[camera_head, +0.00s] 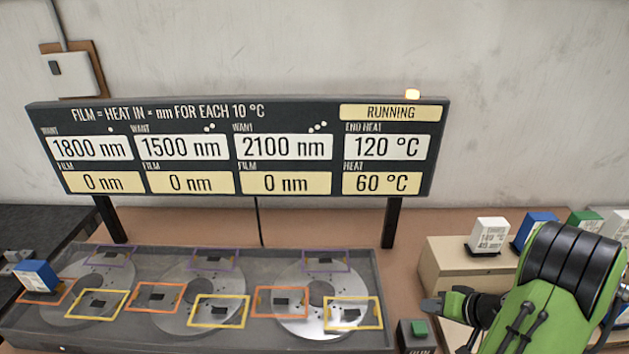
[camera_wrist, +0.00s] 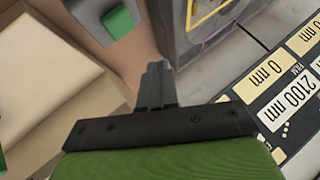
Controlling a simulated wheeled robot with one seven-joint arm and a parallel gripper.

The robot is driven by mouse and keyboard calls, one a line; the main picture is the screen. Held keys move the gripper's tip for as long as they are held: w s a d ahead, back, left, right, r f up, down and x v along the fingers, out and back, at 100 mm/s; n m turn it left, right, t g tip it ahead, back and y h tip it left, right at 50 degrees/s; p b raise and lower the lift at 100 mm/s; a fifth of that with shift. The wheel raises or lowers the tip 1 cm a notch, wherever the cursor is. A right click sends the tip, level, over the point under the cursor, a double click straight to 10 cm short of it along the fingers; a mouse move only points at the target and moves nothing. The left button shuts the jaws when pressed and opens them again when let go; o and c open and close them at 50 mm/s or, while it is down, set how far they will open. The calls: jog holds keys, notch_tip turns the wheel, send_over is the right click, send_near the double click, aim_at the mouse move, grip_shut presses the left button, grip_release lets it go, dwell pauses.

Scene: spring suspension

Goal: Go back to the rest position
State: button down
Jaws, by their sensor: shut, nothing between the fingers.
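My gripper (camera_head: 432,305) is at the lower right in the head view, at the end of my green and black arm. It is just above and behind the grey box with the green button (camera_head: 419,329). In the wrist view my gripper's fingers (camera_wrist: 157,82) are together with nothing between them. The green button (camera_wrist: 118,20) shows at the upper left there, apart from the fingers. The dark sign board (camera_head: 240,150) reads RUNNING, heat 60 °C, end heat 120 °C. Its three film readings are 0 nm; the wanted values are 1800, 1500 and 2100 nm.
A grey tray (camera_head: 377,262) with three discs and coloured frames lies left of my gripper. A blue block (camera_head: 38,276) is at its left end. A beige stand (camera_head: 440,258) bears a white block (camera_head: 490,236); blue and green blocks are farther right, partly behind my arm.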

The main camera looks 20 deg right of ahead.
jog(key=a+r+n+g, duration=0.2)
jog(key=a+r, duration=0.4)
jog(key=a, duration=0.2)
jog(key=a+r+n+g, duration=0.1)
jog(key=a+r+n, duration=0.2)
jog(key=a+r, duration=0.45)
jog(key=s+a+r+h, duration=0.1)
jog(key=s+a+r, duration=0.1)
jog(key=s+a, duration=0.2)
jog(key=s+a+r+h, duration=0.2)
jog(key=s+a, duration=0.2)
jog(key=s, duration=0.6)
jog(key=shift+s+r, duration=0.2)
jog(key=shift+s, duration=0.15)
